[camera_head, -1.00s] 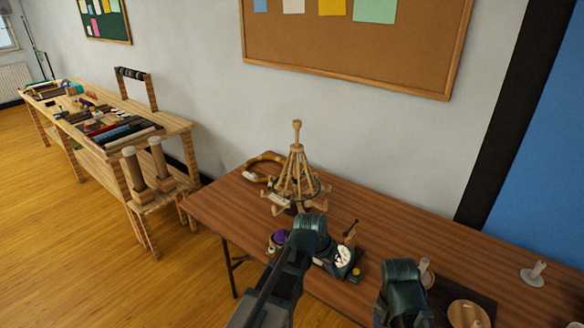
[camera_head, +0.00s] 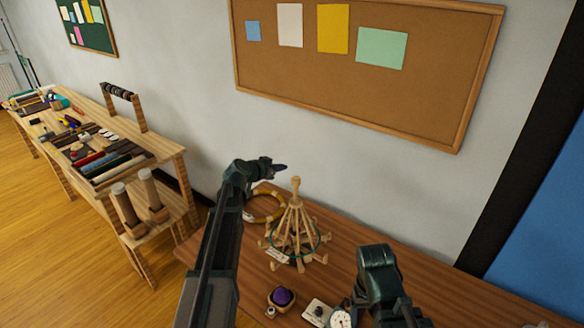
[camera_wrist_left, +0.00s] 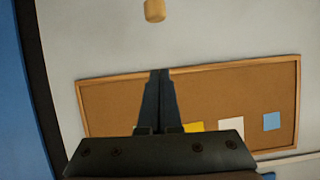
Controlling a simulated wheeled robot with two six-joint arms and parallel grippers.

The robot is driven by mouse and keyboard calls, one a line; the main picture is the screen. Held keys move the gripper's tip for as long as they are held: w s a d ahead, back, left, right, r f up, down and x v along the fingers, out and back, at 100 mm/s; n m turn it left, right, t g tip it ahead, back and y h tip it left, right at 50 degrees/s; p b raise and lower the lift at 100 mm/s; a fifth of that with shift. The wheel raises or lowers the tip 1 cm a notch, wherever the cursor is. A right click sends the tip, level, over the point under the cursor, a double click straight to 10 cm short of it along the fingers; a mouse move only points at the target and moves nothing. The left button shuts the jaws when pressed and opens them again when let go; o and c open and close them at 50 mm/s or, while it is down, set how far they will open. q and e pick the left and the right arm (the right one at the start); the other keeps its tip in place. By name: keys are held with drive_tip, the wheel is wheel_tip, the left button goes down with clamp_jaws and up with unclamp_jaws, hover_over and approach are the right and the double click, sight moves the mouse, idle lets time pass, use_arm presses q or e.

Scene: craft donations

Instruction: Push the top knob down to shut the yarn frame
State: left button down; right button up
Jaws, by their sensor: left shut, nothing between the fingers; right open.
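The yarn frame (camera_head: 296,238) is a cone of wooden ribs on the table, with ribs spread at the bottom and green yarn around them. Its wooden top knob (camera_head: 295,184) stands upright at the peak. The knob also appears at the top edge of the left wrist view (camera_wrist_left: 155,10), beyond the fingertips. My left gripper (camera_head: 282,168) is shut and empty, above and just left of the knob in the head view, apart from it. Its closed fingers also show in the left wrist view (camera_wrist_left: 159,75). My right gripper (camera_head: 378,270) is open, low to the right of the frame; its fingers are hard to make out.
A yellow-brown hoop (camera_head: 266,208) lies behind the frame at left. A purple item in a holder (camera_head: 281,298) and a white dial (camera_head: 341,317) sit in front. A corkboard (camera_head: 350,90) hangs on the wall behind. A wooden bench (camera_head: 165,150) stands at left.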

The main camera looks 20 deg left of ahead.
use_arm(q)
drive_tip(key=b, duration=0.5)
hover_over(294, 184)
drive_tip(key=w, duration=0.1)
wheel_tip(294, 184, down, 5)
drive_tip(key=shift+r, duration=0.15)
drive_tip(key=f+b, duration=0.2)
drive_tip(key=f, duration=0.1)
drive_tip(key=shift+s+a+b, duration=0.1)
drive_tip(key=shift+s+b, duration=0.2)
drive_tip(key=shift+b, duration=0.05)
drive_tip(key=shift+f, duration=0.35)
drive_tip(key=shift+r, duration=0.1)
wheel_tip(294, 184, down, 5)
drive_tip(key=b, duration=0.5)
drive_tip(key=shift+r, duration=0.15)
drive_tip(key=shift+s+r, duration=0.15)
drive_tip(key=shift+s, duration=0.05)
